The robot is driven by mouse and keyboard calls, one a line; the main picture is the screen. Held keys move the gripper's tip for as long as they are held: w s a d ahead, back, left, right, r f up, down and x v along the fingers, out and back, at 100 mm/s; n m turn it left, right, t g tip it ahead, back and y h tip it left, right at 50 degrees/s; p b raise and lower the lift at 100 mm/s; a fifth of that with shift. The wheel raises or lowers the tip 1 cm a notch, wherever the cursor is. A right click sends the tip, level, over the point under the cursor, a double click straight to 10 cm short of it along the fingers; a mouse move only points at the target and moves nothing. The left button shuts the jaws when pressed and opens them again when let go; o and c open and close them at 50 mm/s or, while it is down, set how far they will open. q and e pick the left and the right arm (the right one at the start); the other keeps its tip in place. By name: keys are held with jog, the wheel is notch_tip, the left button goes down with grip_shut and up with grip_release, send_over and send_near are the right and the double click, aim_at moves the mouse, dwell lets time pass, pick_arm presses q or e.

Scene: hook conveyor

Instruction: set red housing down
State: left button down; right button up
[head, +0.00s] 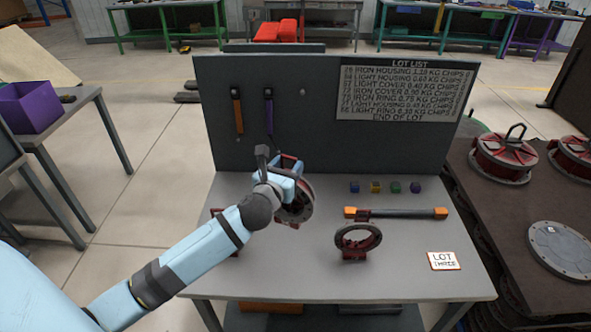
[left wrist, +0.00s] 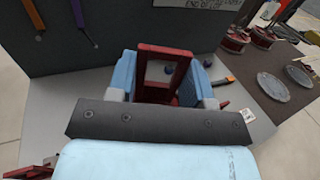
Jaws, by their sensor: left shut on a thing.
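The red housing (head: 300,210) is a dark red round body with a grey face and a red handle frame. It is over the left-middle of the grey workbench (head: 400,280), tilted, partly hidden by my gripper and forearm. My left gripper (head: 288,180) is shut on the housing at its handle. In the left wrist view the red frame (left wrist: 165,55) stands between the two light blue fingers (left wrist: 163,80). I cannot tell whether the housing touches the bench. My right gripper is in neither view.
A red ring on a stand (head: 357,241), an orange-ended bar (head: 395,213), small coloured cubes (head: 375,187) and a lot card (head: 443,261) occupy the bench's right half. Red parts (head: 217,213) show behind my forearm. More housings (head: 503,155) sit on the right conveyor.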

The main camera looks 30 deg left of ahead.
pick_arm(q)
jog(key=b, duration=0.3)
send_over(286, 220)
jog(key=w, duration=0.2)
jog(key=f, duration=1.2)
jog(key=shift+a, duration=0.2)
jog(key=shift+f+b, duration=0.75)
jog(key=shift+f, duration=1.15)
jog(key=shift+w+f, duration=0.1)
jog(key=shift+f, duration=0.5)
jog(key=shift+b, duration=0.3)
jog(key=shift+f, duration=0.15)
jog(key=c, duration=0.7)
grip_release()
jog(key=shift+f, duration=0.1)
jog(key=shift+o, duration=0.9)
